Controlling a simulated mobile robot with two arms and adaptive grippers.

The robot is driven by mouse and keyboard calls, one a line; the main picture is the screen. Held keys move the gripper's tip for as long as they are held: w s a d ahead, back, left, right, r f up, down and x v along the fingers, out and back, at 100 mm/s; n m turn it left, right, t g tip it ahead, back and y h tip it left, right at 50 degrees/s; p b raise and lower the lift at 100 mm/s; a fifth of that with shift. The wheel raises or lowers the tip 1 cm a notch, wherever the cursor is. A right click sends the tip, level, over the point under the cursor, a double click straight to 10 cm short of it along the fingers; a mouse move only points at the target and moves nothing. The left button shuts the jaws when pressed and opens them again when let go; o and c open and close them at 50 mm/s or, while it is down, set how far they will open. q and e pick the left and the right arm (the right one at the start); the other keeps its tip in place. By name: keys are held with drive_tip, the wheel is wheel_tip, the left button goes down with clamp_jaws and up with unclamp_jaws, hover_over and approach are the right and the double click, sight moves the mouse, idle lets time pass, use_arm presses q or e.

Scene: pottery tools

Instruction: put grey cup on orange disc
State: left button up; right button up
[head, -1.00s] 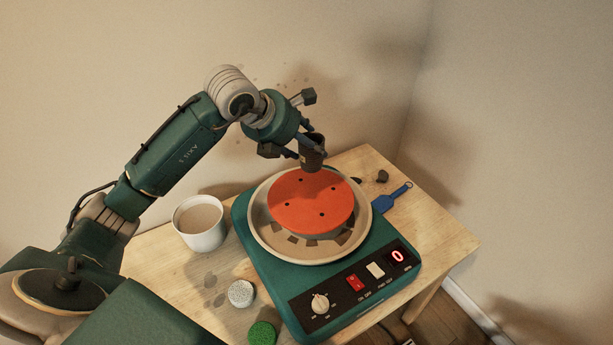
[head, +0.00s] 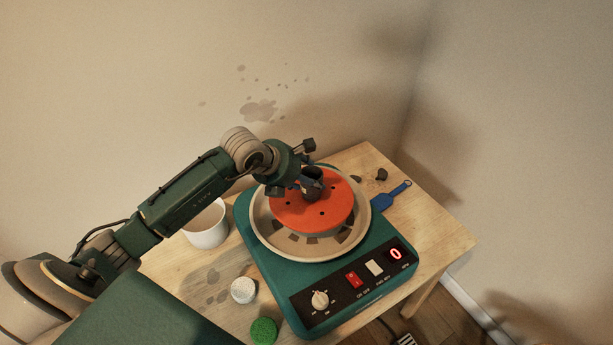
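The dark grey cup (head: 313,190) is small and sits over the back part of the orange disc (head: 322,217). It looks close to upright. My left gripper (head: 309,178) reaches in from the left, above the back of the disc, and is shut on the cup. The gripper hides part of the cup. I cannot tell whether the cup's base touches the disc. The orange disc lies flat on the pottery wheel, with small dark holes in its top. My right gripper is not in view.
The green pottery wheel (head: 290,283) has a beige splash pan (head: 268,236) around the disc. A white bucket (head: 207,234) stands left, partly behind my arm. White (head: 243,290) and green (head: 263,331) round pieces lie front left. A blue tool (head: 388,197) lies at right.

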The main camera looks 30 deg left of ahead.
use_arm(q)
drive_tip(key=o, duration=1.3)
drive_tip(key=shift+o, duration=0.2)
drive_tip(key=shift+s+r, duration=0.25)
drive_tip(key=shift+s, duration=0.05)
drive_tip(key=b+v, duration=0.3)
drive_tip(key=v, duration=0.8)
drive_tip(key=shift+r, duration=0.15)
